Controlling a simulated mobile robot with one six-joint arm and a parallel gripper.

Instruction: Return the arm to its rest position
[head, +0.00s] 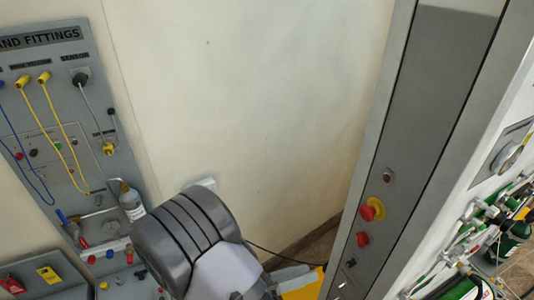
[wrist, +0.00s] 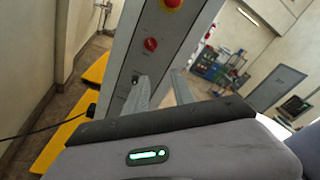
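My gripper (wrist: 158,90) shows in the wrist view with two grey fingers standing apart and nothing seen between them. Its fingers are in front of a tall grey panel (wrist: 175,45) with a red button. In the head view, my arm's dark grey rounded link and a pale part beside it rise from the bottom centre, in front of the wall. I cannot clearly make out the gripper's fingertips in the head view.
The grey panel (head: 385,215) with red buttons stands right of my arm. A fittings board (head: 60,120) with hoses hangs at left. Green cylinders (head: 515,230) are at far right. The cream wall (head: 260,90) between is bare. Yellow floor patches (wrist: 60,145) show in the wrist view.

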